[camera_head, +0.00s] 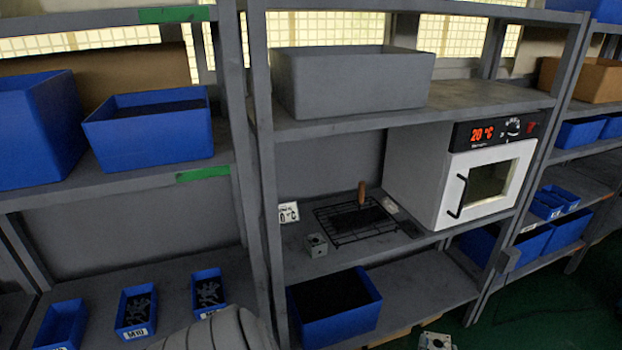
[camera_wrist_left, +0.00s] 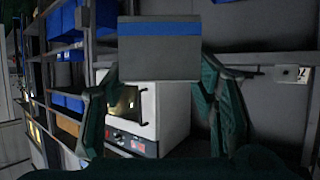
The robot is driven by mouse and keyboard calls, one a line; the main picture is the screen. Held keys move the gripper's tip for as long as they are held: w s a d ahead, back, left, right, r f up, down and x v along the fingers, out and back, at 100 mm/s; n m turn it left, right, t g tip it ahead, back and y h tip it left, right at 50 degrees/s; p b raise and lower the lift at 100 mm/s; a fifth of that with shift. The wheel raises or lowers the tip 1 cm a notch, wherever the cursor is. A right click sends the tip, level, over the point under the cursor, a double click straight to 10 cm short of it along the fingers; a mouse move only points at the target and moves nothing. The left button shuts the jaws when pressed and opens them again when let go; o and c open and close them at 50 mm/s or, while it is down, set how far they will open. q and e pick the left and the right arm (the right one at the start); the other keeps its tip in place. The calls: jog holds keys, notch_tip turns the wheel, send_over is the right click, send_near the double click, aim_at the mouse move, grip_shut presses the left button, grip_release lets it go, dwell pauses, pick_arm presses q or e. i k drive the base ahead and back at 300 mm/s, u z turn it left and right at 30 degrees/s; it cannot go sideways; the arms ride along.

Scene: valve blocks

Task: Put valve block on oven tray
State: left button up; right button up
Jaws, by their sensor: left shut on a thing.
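A grey valve block (camera_head: 316,244) stands on the middle shelf, just left of the black wire oven tray (camera_head: 352,220). The tray has an upright wooden handle. My left gripper (camera_wrist_left: 158,76) is shut on a second valve block (camera_wrist_left: 158,60), a grey block with a blue band between its two dark fingers. The head view shows a grey block (camera_head: 434,341) with holes at the bottom edge; I cannot tell surely whether it is the held one. The gripper itself is outside the head view. The shelf block also shows at the right of the inverted wrist view (camera_wrist_left: 290,73).
A white oven (camera_head: 470,185) reading 20 °C stands right of the tray, its door shut. A grey bin (camera_head: 352,85) is on the shelf above and a blue bin (camera_head: 335,310) below. Shelf posts (camera_head: 262,150) border the bay. The tray's surface looks clear.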

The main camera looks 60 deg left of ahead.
aim_at(343, 223)
jog(key=u, duration=0.95)
jog(key=i, duration=0.35)
